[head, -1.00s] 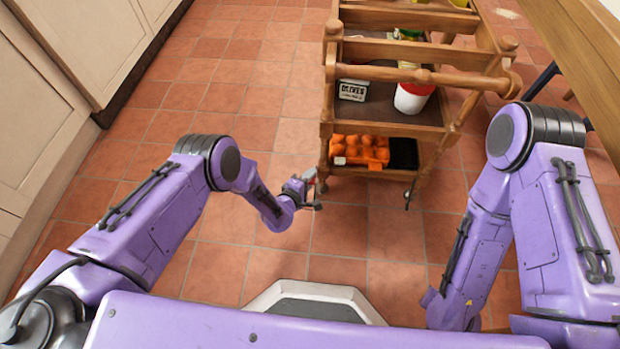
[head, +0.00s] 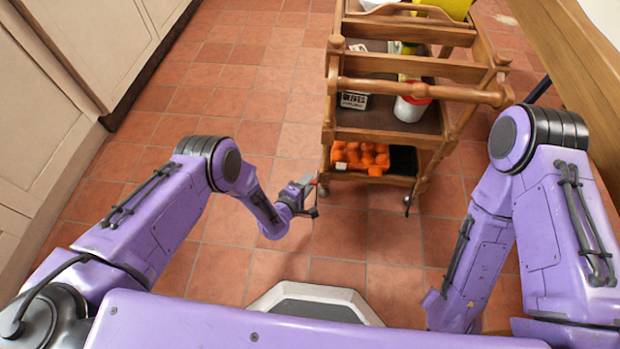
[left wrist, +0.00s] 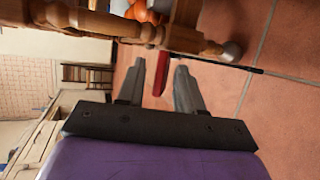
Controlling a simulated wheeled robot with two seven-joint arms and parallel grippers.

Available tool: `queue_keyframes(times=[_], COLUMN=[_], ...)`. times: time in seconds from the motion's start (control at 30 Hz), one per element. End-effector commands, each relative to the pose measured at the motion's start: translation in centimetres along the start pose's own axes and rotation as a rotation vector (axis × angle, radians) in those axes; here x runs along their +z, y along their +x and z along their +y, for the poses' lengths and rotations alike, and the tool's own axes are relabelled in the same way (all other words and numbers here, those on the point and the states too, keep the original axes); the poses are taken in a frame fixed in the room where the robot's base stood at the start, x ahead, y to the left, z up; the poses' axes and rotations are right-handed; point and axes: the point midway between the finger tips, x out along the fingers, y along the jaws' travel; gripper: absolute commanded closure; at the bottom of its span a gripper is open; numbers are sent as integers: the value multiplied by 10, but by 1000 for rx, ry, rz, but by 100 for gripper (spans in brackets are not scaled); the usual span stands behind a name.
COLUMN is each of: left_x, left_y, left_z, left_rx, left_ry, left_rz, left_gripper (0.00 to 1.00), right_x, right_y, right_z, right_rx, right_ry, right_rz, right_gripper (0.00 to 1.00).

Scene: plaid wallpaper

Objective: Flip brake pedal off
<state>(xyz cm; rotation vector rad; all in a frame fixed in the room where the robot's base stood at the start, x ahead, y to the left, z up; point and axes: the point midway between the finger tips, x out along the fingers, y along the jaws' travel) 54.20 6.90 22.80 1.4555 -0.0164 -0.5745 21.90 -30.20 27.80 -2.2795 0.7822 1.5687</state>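A wooden cart (head: 433,130) stands on the tiled floor in front of me. A red pedal, the brake, shows in the left wrist view (left wrist: 159,74), low by the cart's leg and caster. My left gripper (left wrist: 160,72) is open, with one finger on each side of the red pedal as seen there. I cannot tell whether the pedal is fully between the fingers or just beyond them. In the head view my left gripper (head: 314,198) is low by the cart's near left leg. My right arm is at the right; its gripper is out of view.
The cart's shelves hold orange items (head: 360,157), a black tray (head: 403,160), a red-and-white container (head: 411,108) and a yellow item (head: 447,8). Cabinets (head: 90,50) line the left and a wooden table edge (head: 575,70) the right. Floor between cabinets and cart is clear.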

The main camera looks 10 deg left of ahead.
Motion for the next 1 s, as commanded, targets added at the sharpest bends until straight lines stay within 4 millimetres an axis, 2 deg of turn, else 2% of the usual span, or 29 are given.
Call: queue_keyframes(times=[0.1, 1.0], left_x=[0, -1], left_y=[-11, -83], left_z=[6, 23], left_rx=[-1, -2], left_ry=[0, 1], left_rz=[0, -1], left_gripper=[64, 64], right_x=[-5, -28], right_y=[-12, -68], right_z=[1, 6], right_rx=[0, 0], right_ry=[0, 0], right_rz=[0, 0], right_gripper=[57, 57])
